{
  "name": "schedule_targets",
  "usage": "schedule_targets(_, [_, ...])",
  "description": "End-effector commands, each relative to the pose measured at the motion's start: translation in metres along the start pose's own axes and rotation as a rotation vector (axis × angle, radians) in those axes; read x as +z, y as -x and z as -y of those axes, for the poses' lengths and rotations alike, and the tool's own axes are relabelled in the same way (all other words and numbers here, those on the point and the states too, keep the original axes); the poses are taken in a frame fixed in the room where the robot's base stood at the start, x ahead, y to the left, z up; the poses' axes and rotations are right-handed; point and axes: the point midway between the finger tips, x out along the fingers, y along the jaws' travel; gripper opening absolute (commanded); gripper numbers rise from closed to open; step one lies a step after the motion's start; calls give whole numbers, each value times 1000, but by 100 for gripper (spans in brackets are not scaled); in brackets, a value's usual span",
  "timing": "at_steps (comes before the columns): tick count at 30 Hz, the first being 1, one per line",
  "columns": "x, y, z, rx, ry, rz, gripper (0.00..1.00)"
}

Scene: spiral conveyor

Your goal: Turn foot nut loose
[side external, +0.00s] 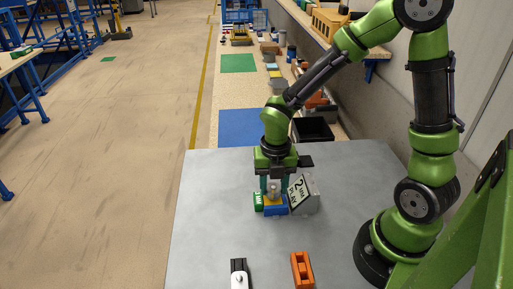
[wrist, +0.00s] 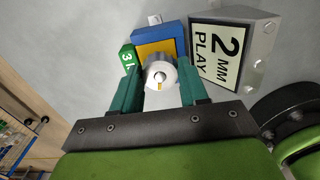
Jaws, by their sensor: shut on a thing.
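The foot nut (wrist: 160,75) looks like a round silvery piece with a small yellow mark, seen from above in the wrist view. My gripper (side external: 273,190) points straight down over the table, its teal fingers shut on the nut; the grip also shows in the wrist view (wrist: 160,90). A blue and yellow block (wrist: 158,40) lies directly behind the nut, and it shows under my fingers in the side view (side external: 275,210). A grey block with a "2 MM PLAY" label (side external: 304,194) stands just right of it. What lies below the nut is hidden.
A green block with white marking (side external: 258,201) sits close at the left of the blue block. An orange slotted block (side external: 302,270) and a black and white piece (side external: 239,274) lie at the front of the grey table (side external: 205,220). The table's left side is clear.

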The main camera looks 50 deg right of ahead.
Motion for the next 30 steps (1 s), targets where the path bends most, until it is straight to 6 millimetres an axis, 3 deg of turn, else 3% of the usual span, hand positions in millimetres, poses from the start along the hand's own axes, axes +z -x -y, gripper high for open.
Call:
schedule_targets(9, [0,0,0,0,124,0,13])
schedule_targets(26, [0,0,0,0,149,0,13])
schedule_targets(27, [0,0,0,0,149,0,50])
schedule_targets(30, [0,0,0,0,149,0,65])
